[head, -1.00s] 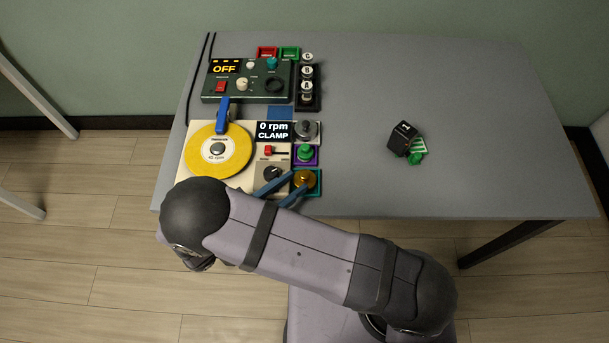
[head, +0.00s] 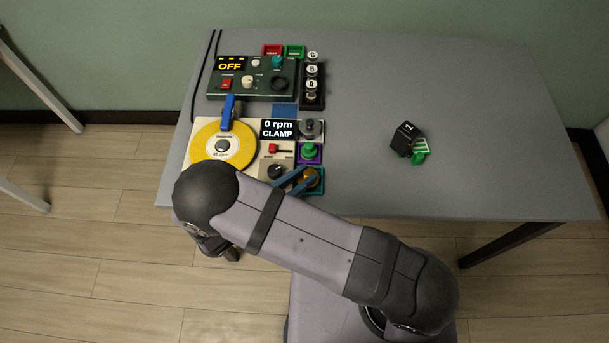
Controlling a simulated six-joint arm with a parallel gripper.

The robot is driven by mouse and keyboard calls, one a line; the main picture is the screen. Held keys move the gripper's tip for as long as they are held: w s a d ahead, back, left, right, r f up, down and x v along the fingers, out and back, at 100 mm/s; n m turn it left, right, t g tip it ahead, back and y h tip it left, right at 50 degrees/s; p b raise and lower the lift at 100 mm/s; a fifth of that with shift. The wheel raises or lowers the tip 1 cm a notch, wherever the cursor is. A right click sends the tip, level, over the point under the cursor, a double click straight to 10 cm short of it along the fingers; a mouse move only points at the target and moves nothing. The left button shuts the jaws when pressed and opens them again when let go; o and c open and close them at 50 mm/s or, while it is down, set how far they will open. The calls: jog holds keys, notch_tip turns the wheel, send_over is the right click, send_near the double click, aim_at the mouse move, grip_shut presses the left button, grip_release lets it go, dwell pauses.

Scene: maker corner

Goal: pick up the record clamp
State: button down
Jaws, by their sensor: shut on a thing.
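The record clamp appears to be the amber round piece (head: 313,178) in the teal square holder (head: 318,191), at the lower right of the record player (head: 256,160). My gripper (head: 309,174) reaches in from the lower left with two blue fingers. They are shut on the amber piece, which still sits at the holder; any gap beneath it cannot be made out. The fingers partly cover it. The player carries a yellow record (head: 214,160), and its display (head: 278,129) reads "0 rpm CLAMP".
A green knobbed piece (head: 309,150) in a purple holder and a grey one (head: 311,128) stand just behind. A blue tonearm (head: 229,112) is by the record. A green control box (head: 252,80) is further back. A black box (head: 405,138) lies right; the table's right side (head: 490,130) is clear.

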jog(key=shift+r, duration=0.15)
notch_tip(320, 180, up, 10)
jog(key=shift+b, duration=0.3)
dwell(0.4)
